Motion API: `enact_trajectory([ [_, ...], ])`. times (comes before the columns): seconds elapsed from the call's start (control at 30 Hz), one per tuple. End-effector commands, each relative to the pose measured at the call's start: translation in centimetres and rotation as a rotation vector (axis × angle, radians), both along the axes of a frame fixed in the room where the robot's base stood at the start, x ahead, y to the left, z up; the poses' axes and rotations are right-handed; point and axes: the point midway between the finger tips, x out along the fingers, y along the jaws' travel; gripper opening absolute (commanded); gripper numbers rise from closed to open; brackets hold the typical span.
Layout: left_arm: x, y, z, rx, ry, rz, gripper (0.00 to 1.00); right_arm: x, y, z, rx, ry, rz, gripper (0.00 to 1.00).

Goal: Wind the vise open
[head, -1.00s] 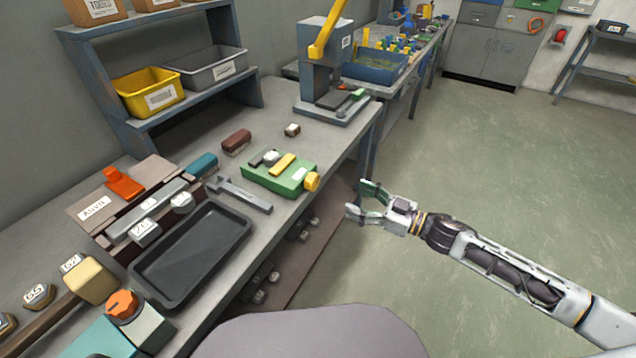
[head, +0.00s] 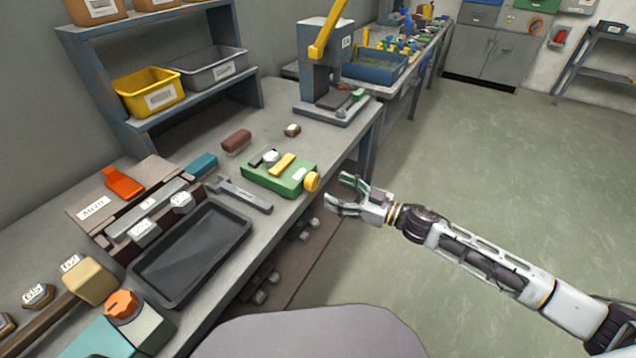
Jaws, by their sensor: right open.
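The vise, a green block (head: 264,178) with a yellow bar on top, sits on the bench near its front edge. Its round yellow knob (head: 312,182) faces right, towards the open floor. My right gripper (head: 336,191) is open and empty, with its fingers pointing left at the knob. In the picture it is a short gap to the right of the knob and appears apart from it. My left gripper is not in view.
A grey wrench-like tool (head: 240,194) lies in front of the vise. A black tray (head: 150,279) is to the left. A press with a yellow lever (head: 323,50) stands behind. The floor right of the bench is clear.

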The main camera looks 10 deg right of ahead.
Motion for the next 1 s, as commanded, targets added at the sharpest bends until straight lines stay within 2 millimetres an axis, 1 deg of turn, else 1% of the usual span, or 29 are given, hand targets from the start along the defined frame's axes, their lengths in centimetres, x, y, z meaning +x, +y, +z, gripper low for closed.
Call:
enact_trajectory([
  [0.27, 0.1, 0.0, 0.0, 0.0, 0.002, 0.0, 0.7, 1.2, 1.6, 0.1, 0.0, -0.003, 0.0, 0.7],
  [0.7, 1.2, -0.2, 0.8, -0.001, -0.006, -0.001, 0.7, 3.2, 4.3, 0.0, 0.0, -0.002, 0.0, 0.7],
  [0.87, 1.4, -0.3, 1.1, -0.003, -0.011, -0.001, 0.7, 3.8, 5.1, 0.1, 0.001, -0.001, -0.001, 0.7],
  [1.0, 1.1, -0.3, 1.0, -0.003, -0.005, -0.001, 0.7, 4.0, 5.4, 0.0, -0.001, 0.0, -0.001, 0.7],
])
